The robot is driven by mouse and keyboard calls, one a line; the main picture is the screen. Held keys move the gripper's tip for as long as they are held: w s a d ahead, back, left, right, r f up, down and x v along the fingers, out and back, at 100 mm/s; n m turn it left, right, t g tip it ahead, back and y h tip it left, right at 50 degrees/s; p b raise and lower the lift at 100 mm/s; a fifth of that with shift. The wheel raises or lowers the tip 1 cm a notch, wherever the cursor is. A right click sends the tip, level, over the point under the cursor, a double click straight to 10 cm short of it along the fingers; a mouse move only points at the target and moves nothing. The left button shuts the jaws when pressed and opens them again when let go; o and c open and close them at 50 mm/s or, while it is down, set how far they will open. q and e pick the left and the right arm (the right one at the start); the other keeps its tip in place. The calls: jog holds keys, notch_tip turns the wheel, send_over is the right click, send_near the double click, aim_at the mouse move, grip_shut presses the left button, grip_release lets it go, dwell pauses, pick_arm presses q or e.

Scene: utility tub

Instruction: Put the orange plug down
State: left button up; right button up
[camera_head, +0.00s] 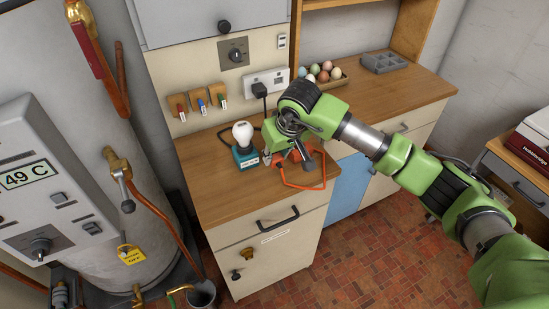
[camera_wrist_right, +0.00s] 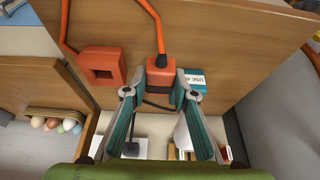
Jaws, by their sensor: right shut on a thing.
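My right gripper (camera_head: 284,150) is over the left counter top, pointing down. In the right wrist view its two fingers (camera_wrist_right: 155,88) are closed around the orange plug (camera_wrist_right: 160,77), with an orange cord running away from it. Whether the plug touches the wood is hard to tell. An orange socket block (camera_wrist_right: 102,68) with a square opening lies beside it in that view. The orange cord (camera_head: 303,187) loops on the counter near its front edge in the head view, where the gripper mostly hides the plug. My left gripper is not in view.
A light bulb (camera_head: 243,133) on a teal base (camera_head: 245,157) stands just left of the gripper. Behind are a wall outlet with a black plug (camera_head: 260,90) and several coloured hanging tools (camera_head: 199,101). An egg tray (camera_head: 325,80) sits farther right. The counter's front left (camera_head: 222,201) is clear.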

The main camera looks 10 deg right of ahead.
aim_at(275, 162)
jog(key=shift+w+a+f, duration=0.1)
jog(key=shift+w+f, duration=0.55)
jog(key=shift+f, duration=0.15)
notch_tip(275, 162, down, 2)
jog(key=shift+s+f+p, duration=0.1)
jog(key=shift+f+p, duration=0.1)
jog(key=shift+p, duration=0.3)
jog(key=shift+f, duration=0.2)
jog(key=shift+f+b, duration=0.2)
jog(key=shift+b, duration=0.15)
jog(key=o, duration=1.1)
jog(key=shift+r, duration=0.1)
jog(key=shift+r+p, duration=0.15)
jog(key=shift+p, duration=0.15)
jog(key=b+v, duration=0.2)
jog(key=v, duration=1)
